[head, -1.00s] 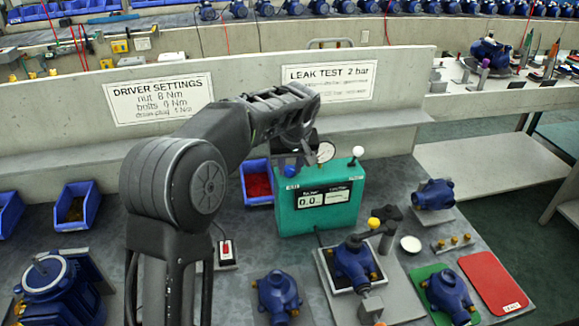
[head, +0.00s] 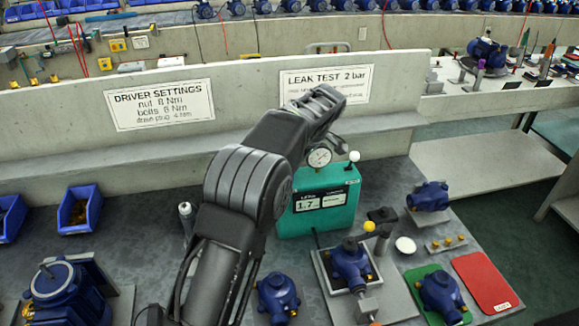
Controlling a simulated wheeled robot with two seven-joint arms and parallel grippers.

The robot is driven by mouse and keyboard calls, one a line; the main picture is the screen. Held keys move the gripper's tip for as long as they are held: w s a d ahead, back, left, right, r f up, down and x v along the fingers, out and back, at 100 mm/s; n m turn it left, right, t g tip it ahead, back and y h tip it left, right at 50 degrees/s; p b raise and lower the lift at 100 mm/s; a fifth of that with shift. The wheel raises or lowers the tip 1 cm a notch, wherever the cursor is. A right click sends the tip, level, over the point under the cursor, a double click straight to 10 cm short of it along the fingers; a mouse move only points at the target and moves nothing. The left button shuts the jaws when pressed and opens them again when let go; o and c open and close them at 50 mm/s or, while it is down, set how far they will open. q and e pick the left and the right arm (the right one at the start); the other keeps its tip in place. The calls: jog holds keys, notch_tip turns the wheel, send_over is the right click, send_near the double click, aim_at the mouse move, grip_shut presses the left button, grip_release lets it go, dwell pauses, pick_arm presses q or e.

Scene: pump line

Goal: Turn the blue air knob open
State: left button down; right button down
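The teal leak tester (head: 345,215) stands on the bench in the middle of the head view. Its display (head: 320,201) reads about 1.7. A round pressure gauge (head: 319,157) sits above its top edge. The blue air knob is hidden behind my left arm, which crosses the tester's left side. My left gripper (head: 336,143) is at the arm's far end, just above the tester and close to the gauge. Its fingers are mostly hidden, so whether they are open or shut cannot be seen. My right gripper is out of view.
A blue pump (head: 350,262) sits in a fixture in front of the tester, beside a yellow-knobbed lever (head: 369,227). A green mat (head: 417,275) with a pump and a red mat (head: 487,282) lie at right. Blue bins (head: 78,208) stand at left.

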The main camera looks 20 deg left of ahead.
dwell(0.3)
pick_arm(q)
jog(key=c, duration=1.1)
grip_release()
jog(key=shift+o, duration=0.2)
